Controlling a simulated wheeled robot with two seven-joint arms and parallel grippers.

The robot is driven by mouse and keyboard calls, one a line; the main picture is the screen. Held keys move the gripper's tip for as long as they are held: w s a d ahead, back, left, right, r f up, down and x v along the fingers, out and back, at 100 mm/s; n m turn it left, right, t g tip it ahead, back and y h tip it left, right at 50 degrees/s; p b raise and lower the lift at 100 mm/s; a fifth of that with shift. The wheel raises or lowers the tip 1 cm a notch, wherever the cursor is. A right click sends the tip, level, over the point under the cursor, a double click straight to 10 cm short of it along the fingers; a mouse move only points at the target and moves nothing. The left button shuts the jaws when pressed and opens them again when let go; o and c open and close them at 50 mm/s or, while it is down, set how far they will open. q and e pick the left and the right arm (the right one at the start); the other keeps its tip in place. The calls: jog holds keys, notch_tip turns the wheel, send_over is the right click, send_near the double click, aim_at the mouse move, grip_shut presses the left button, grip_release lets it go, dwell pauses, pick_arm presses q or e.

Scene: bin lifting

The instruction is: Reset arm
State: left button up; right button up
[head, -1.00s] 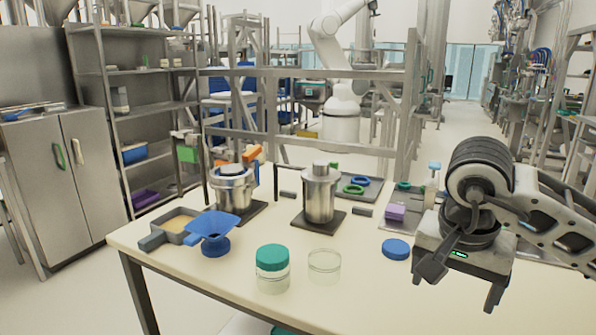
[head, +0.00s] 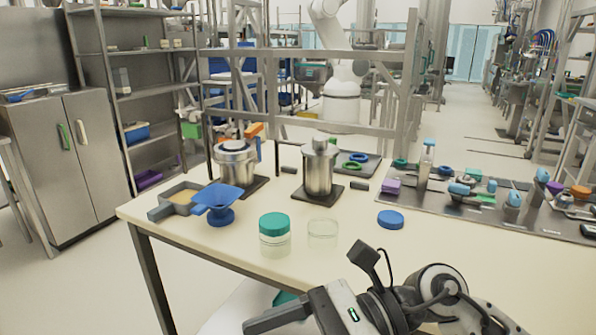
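My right gripper (head: 278,320) is at the bottom centre of the head view, on an arm that comes in from the lower right. It points left, in front of the table's near edge. One dark finger shows at the outer end of the gripper body. The other finger is hidden or below the frame. The gripper appears open, and nothing shows in its grasp. A black block on a cable (head: 364,256) sticks up from the wrist. My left gripper is not in view.
The cream table (head: 420,255) holds a teal-lidded jar (head: 274,234), a clear dish (head: 323,230), a blue lid (head: 390,219), a blue funnel (head: 220,200) and two metal canisters (head: 319,170). A grey tray (head: 450,198) of small parts lies right. The table's front right is clear.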

jog(key=w+r+m+t+y, duration=0.35)
jog(key=m+t+y, duration=0.4)
jog(key=m, duration=0.75)
jog(key=w+d+f+m+t+h, duration=0.35)
jog(key=m+t, duration=0.35)
jog(key=m, duration=0.4)
jog(key=w+d+f+m+t+h, duration=0.25)
jog(key=d+m+t+h, duration=0.2)
jog(key=m+t, duration=0.45)
jog(key=s+d+f+m+g+h, duration=0.2)
jog(key=s+f+m+h, duration=0.1)
jog(key=f+m, duration=0.3)
jog(key=s+d+f+m+g+h, duration=0.3)
jog(key=f+m, duration=0.4)
jog(key=f, duration=0.3)
jog(key=s+d+f+m+g+h, duration=0.3)
jog(key=s+f+m+h, duration=0.2)
jog(key=f+m, duration=0.2)
jog(key=shift+f, duration=0.55)
